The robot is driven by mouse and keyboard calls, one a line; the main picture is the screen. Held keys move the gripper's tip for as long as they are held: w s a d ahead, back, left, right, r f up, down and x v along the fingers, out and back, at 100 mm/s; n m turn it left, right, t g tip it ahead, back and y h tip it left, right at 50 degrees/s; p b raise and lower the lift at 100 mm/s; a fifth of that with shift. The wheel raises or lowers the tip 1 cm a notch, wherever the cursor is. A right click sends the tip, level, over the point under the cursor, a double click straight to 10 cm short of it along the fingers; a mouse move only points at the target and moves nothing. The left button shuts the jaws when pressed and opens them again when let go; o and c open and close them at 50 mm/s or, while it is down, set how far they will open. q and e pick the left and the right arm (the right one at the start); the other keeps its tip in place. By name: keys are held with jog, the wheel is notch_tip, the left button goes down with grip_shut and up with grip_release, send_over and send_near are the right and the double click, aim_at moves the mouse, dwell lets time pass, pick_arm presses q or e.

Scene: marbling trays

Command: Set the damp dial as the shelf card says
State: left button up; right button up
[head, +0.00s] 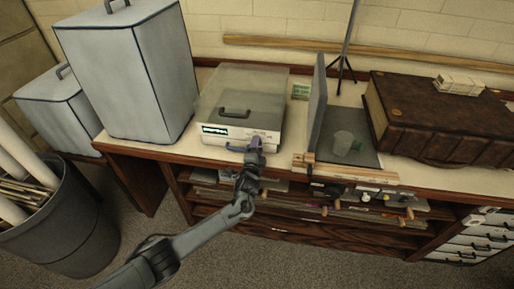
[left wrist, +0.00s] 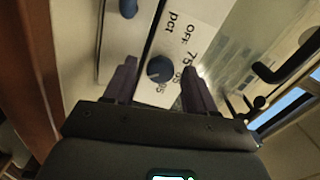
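The dial (left wrist: 159,69) is a small round dark-blue knob on a pale panel. The panel is printed "OFF", "75", what looks like "85" and "95", and "pct". I cannot tell where the dial points. In the head view the pale box (head: 217,130) with a dark display stands on the bench, and my left gripper (head: 256,146) is at its front right, hiding the dial. In the left wrist view the left gripper's fingers (left wrist: 159,78) are apart, one on each side of the dial; contact is unclear. A small green card (head: 300,91) stands behind, unreadable. My right gripper is not in view.
A second dark knob (left wrist: 128,8) sits near the dial. The box lid has a dark handle (head: 236,112). A grey upright panel (head: 317,105) and a clear cup (head: 343,143) stand to the right, then a large brown case (head: 435,120).

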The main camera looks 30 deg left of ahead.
pick_arm(q)
jog(key=shift+s, duration=0.1)
jog(key=shift+s+d, duration=0.1)
jog(key=shift+s, duration=0.1)
jog(key=p+v, duration=0.3)
jog(key=v, duration=0.7)
jog(key=shift+p, duration=0.35)
jog(key=shift+s+d, duration=0.1)
